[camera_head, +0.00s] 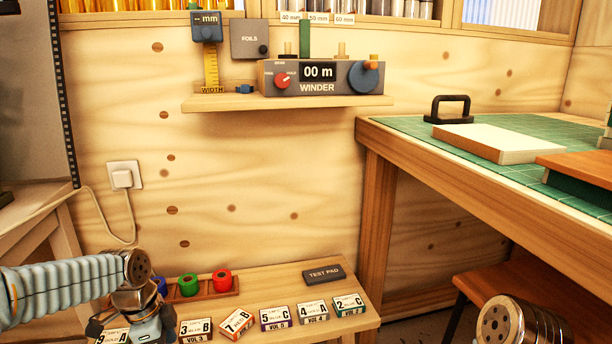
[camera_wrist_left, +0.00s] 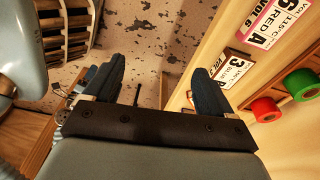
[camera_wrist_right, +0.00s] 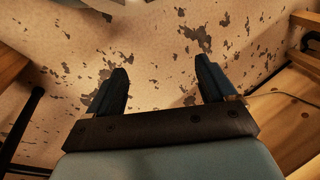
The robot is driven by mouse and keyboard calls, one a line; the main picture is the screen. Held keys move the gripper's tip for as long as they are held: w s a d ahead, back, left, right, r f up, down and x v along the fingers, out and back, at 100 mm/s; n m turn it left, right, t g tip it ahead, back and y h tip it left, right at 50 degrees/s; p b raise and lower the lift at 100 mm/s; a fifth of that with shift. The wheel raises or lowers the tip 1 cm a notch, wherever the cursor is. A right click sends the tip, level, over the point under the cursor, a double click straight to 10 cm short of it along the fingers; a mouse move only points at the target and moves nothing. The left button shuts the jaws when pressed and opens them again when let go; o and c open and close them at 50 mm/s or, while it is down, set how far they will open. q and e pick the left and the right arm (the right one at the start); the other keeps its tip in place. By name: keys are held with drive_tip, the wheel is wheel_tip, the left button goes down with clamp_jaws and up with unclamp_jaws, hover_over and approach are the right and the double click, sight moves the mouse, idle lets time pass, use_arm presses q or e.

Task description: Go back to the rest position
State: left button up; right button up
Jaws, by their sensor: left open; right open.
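My left gripper (camera_wrist_left: 159,68) is open and empty in the left wrist view, pointing down over the speckled floor beside the low bench. In the head view my left arm comes in from the left, and its gripper is low by the bench's left end, partly cut off. My right gripper (camera_wrist_right: 162,68) is open and empty in the right wrist view, above bare floor. In the head view only a part of my right arm shows at the lower right; its fingers are out of frame.
Several labelled boxes (camera_head: 276,319) stand on the low bench (camera_head: 262,287), with green (camera_head: 188,285) and red (camera_head: 222,280) rolls and a test pad (camera_head: 323,274). The winder (camera_head: 321,77) sits on a wall shelf. A green-matted table (camera_head: 397,124) stands right, a stool (camera_head: 502,281) below.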

use_arm(q)
drive_tip(key=s+d+f+n+h+p, duration=0.1)
drive_tip(key=d+f+n, duration=0.2)
drive_tip(key=d+f, duration=0.35)
drive_tip(key=s+d+f+n+h+p, duration=0.1)
drive_tip(key=d+f+n, duration=0.2)
drive_tip(key=f, duration=0.6)
drive_tip(key=s+d+f+n, duration=0.3)
drive_tip(key=s+f+n, duration=0.1)
drive_tip(key=s+f, duration=0.2)
drive_tip(key=s+d+f+n+p, duration=0.1)
drive_tip(key=s+d+f+n, duration=0.2)
drive_tip(key=s+f+n, duration=0.2)
drive_tip(key=shift+s+d+f, duration=0.25)
drive_tip(key=shift+s+f, duration=0.3)
drive_tip(key=shift+f, duration=0.1)
